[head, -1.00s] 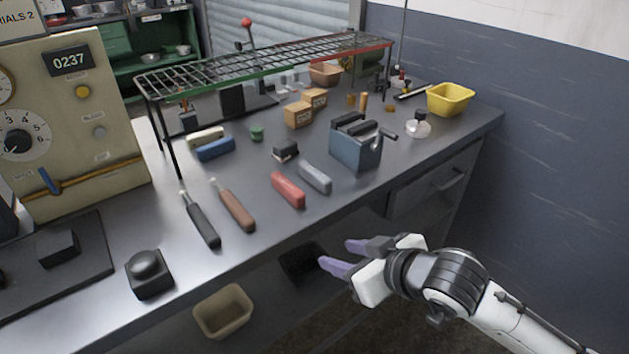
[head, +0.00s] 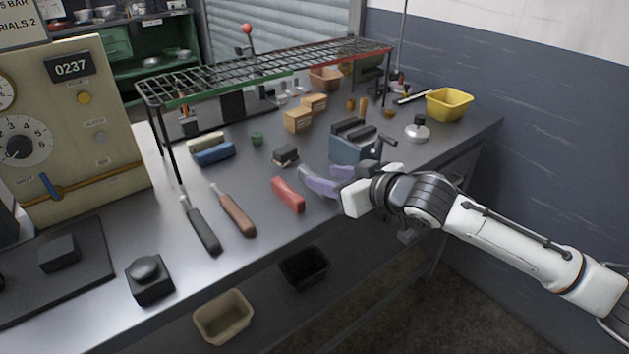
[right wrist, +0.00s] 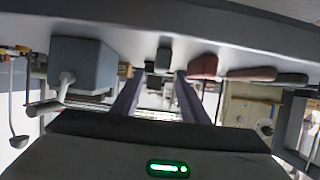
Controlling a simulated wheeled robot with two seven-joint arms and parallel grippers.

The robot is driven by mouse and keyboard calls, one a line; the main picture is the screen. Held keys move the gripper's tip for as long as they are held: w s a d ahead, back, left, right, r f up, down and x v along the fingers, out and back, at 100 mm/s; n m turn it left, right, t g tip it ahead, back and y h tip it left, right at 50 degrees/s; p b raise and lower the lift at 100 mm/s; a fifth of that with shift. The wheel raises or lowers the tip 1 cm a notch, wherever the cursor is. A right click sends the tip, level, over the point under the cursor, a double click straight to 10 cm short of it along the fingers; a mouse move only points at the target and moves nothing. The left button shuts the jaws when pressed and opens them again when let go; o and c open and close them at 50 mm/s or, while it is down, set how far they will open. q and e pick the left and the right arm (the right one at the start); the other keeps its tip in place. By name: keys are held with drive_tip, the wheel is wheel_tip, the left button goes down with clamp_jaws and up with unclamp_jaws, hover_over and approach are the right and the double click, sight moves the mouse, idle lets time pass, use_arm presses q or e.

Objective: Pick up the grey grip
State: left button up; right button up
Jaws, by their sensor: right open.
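The grey grip (head: 304,172) lies on the workbench, mostly hidden behind my right gripper in the head view; its far end shows. My right gripper (head: 319,174) is open, its purple fingers at the near right side of the grip. In the right wrist view the grey grip (right wrist: 163,59) shows ahead between the two fingers (right wrist: 156,88), with nothing held. I cannot tell whether the fingers touch it. My left gripper is not in view.
A red grip (head: 288,194) lies just left of the grey one. A blue-grey box with a crank (head: 350,150) stands close behind the gripper. Brown (head: 236,213) and black (head: 203,228) handled tools lie further left. A wire rack (head: 265,68) spans the back.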

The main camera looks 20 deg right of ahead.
sight(314, 175)
drive_tip(key=x, duration=0.3)
drive_tip(key=shift+w+a+f, duration=0.1)
drive_tip(key=shift+w+f, duration=0.05)
drive_tip(key=shift+f, duration=0.1)
clamp_jaws()
